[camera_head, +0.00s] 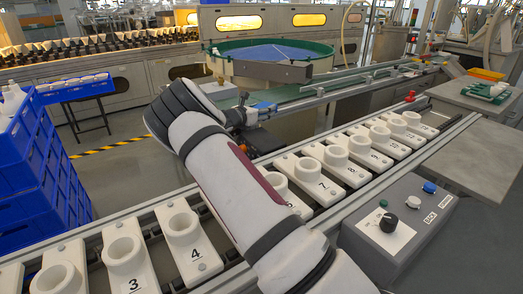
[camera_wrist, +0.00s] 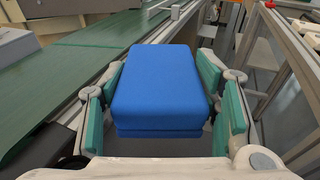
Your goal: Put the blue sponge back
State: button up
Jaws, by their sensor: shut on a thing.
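The blue sponge (camera_wrist: 158,82) is a blue block that fills the middle of the wrist view. My gripper (camera_wrist: 160,95) is shut on it, with green-padded fingers along its left and right sides. In the head view my white arm crosses the middle of the picture and reaches over the row of white numbered holders. I cannot tell which spot is the sponge's own place.
A conveyor line carries white numbered holders (camera_head: 124,252). A control box (camera_head: 398,220) with knobs stands at the front right, below a grey side table (camera_head: 480,158). Blue crates (camera_head: 38,160) are stacked at left. A green belt (camera_wrist: 85,50) runs left of the sponge in the wrist view.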

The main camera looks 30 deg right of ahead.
aim_at(262, 141)
jog(key=shift+s+a+f+b, duration=0.15)
jog(key=shift+s+a+b, duration=0.2)
jog(key=shift+b, duration=1.65)
jog(key=shift+s+f, duration=0.1)
jog(key=shift+f, duration=0.1)
notch_tip(262, 141, down, 9)
jog(key=b, duration=0.4)
jog(key=shift+f, duration=0.2)
jog(key=shift+f, duration=0.1)
jog(key=o, duration=1)
jog(key=shift+a, duration=0.15)
jog(key=shift+p+v, duration=1.2)
jog(key=shift+v, duration=2.35)
